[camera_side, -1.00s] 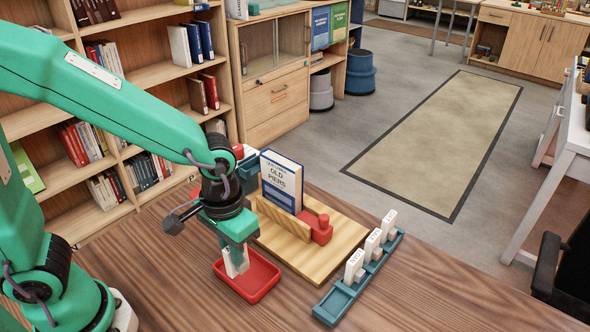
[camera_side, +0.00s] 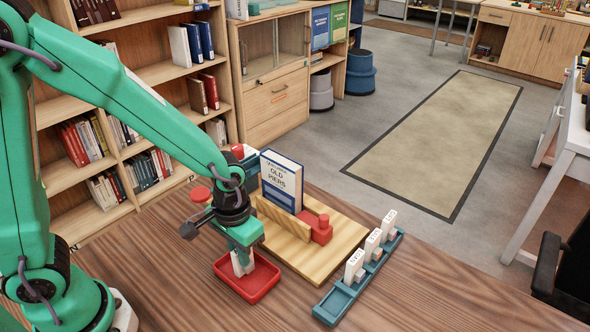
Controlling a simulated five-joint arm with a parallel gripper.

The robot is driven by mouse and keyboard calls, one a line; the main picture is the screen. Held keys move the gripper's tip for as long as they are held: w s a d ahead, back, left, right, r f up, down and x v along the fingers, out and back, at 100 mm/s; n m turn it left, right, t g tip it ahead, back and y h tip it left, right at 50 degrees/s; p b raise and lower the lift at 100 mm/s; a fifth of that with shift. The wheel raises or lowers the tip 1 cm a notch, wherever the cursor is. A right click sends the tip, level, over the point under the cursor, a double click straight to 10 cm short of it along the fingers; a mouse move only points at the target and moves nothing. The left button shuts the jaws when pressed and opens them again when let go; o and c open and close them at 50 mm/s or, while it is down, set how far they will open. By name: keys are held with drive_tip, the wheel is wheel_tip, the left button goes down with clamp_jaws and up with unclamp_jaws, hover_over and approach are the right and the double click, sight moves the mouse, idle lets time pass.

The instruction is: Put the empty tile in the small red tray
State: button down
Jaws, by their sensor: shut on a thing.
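The small red tray (camera_side: 262,291) sits on the wooden table, left of the wooden board. My gripper (camera_side: 243,264) points down over the tray and is shut on a white tile (camera_side: 239,262). The tile is upright, its lower end within the tray's outline; I cannot tell whether it touches the tray floor. Its face shows no readable lettering, partly hidden by the fingers. A blue rack (camera_side: 334,304) at right holds upright white lettered tiles (camera_side: 355,268), with a free slot at its near end.
A book titled "Old Piers" (camera_side: 282,184) stands on the wooden board (camera_side: 337,232) with a red clamp-like block (camera_side: 321,231) beside it, close behind the tray. The table front (camera_side: 190,300) is clear.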

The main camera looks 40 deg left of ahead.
drive_tip(key=shift+f, duration=0.35)
drive_tip(key=shift+f, duration=0.1)
drive_tip(key=c, duration=1.4)
unclamp_jaws()
wheel_tip(320, 180, up, 12)
